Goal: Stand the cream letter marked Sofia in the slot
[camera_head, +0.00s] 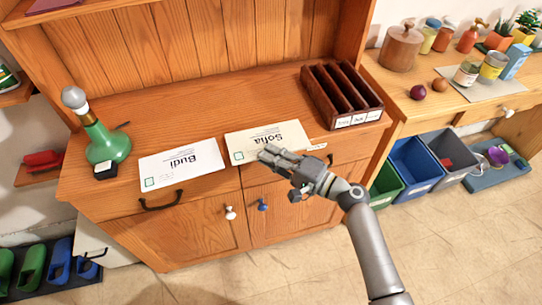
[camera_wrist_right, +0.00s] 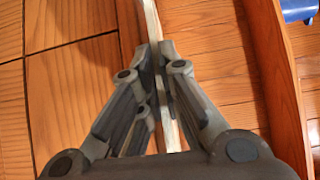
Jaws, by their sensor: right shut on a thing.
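The cream letter marked Sofia (camera_head: 268,138) lies roughly flat at the front of the wooden cabinet top, its writing upside down in the head view. My right gripper (camera_head: 268,154) is shut on its front edge. In the right wrist view the letter (camera_wrist_right: 151,22) shows edge-on as a thin pale strip between the fingertips (camera_wrist_right: 160,52). I cannot tell whether it touches the top or is slightly raised. The dark wooden rack (camera_head: 372,116) with several slots stands behind and to the right; its front labels are too small to read. My left gripper is not in view.
A white letter marked Budi (camera_head: 182,166) lies left of the Sofia letter. A small white tag (camera_head: 316,147) sits near the front edge. The top between letters and rack is clear.

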